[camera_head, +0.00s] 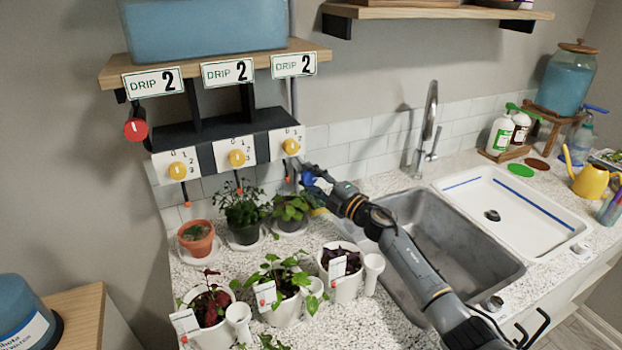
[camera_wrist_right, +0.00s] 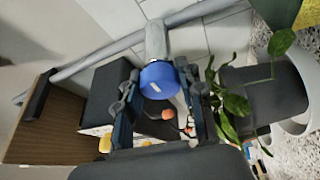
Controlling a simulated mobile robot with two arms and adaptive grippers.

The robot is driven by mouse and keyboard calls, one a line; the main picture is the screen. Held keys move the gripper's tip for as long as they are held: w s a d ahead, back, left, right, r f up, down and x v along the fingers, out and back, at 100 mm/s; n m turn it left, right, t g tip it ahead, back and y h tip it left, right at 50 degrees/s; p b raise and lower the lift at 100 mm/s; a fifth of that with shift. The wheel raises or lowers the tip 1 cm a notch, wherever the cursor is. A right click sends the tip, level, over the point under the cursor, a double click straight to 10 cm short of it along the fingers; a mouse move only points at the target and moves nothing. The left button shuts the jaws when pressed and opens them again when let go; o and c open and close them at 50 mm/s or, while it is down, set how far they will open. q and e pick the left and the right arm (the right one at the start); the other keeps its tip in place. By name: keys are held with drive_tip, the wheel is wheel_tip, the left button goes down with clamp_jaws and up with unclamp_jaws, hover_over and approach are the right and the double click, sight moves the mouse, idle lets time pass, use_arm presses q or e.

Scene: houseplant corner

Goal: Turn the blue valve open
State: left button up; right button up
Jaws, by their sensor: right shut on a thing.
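The blue valve (camera_head: 307,178) is a round blue knob below the right end of the black drip panel, partly hidden by my right gripper (camera_head: 316,183). In the right wrist view the blue valve (camera_wrist_right: 159,79) sits on a grey pipe fitting (camera_wrist_right: 155,40). It lies between the two fingers of my right gripper (camera_wrist_right: 160,92), which is shut on it. A small pale mark shows on the knob face. My left gripper is not in view.
The drip panel (camera_head: 207,158) with yellow dials is beside the gripper. Potted plants (camera_head: 243,213) stand close below and left, and leaves (camera_wrist_right: 236,104) come near one finger. The grey sink (camera_head: 440,238) lies under my right arm. A red knob (camera_head: 136,130) is far left.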

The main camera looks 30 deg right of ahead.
drive_tip(key=o, duration=1.2)
drive_tip(key=v, duration=1.2)
drive_tip(key=shift+f, duration=0.1)
